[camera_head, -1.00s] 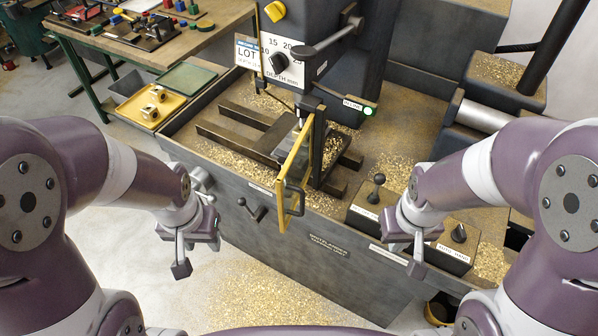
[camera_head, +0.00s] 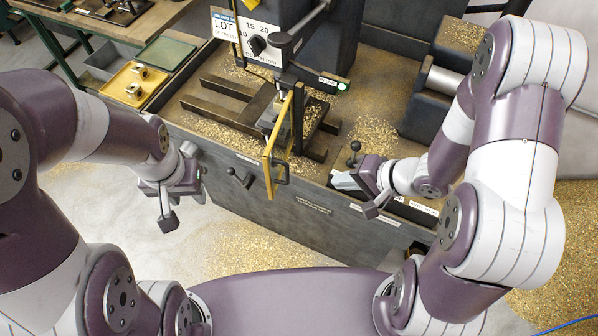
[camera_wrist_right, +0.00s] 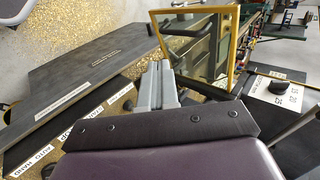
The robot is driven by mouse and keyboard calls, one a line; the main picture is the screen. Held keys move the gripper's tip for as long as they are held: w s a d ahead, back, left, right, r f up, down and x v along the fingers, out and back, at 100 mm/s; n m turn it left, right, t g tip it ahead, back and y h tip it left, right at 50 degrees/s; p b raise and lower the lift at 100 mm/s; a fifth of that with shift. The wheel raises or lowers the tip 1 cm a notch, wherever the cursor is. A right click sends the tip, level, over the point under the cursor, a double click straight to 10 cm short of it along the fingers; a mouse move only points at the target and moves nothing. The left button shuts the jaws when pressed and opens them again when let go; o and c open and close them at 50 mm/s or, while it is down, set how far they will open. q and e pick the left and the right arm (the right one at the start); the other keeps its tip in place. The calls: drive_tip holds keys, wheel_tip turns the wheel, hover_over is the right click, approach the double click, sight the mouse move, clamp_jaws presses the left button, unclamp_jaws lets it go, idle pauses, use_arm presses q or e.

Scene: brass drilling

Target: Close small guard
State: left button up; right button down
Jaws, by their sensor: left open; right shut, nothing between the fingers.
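The small guard (camera_head: 268,160) is a clear panel in a yellow frame with a dark handle (camera_head: 283,168). It stands swung out at the front of the drilling machine, seen nearly edge-on in the head view. In the right wrist view the guard (camera_wrist_right: 233,50) fills the upper middle, its handle near its left side. My right gripper (camera_head: 338,181) is shut and empty, to the right of the guard and apart from it in the head view. Its grey fingers (camera_wrist_right: 160,84) point toward the guard in the wrist view. My left gripper (camera_head: 167,208) is open and empty, in front of the machine at left.
The machine bed (camera_head: 215,130) is strewn with brass chips. A control box with a black-knobbed lever (camera_head: 354,147) is beside my right gripper. A lever (camera_head: 240,178) sticks out of the front panel. A yellow tray (camera_head: 133,83) with brass parts lies at left.

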drive_tip(key=w+a+r+p+x, duration=0.1)
drive_tip(key=r+x, duration=0.1)
drive_tip(key=x, duration=1)
drive_tip(key=shift+a+f, duration=0.2)
drive_tip(key=shift+a, duration=0.1)
drive_tip(key=shift+w, duration=0.15)
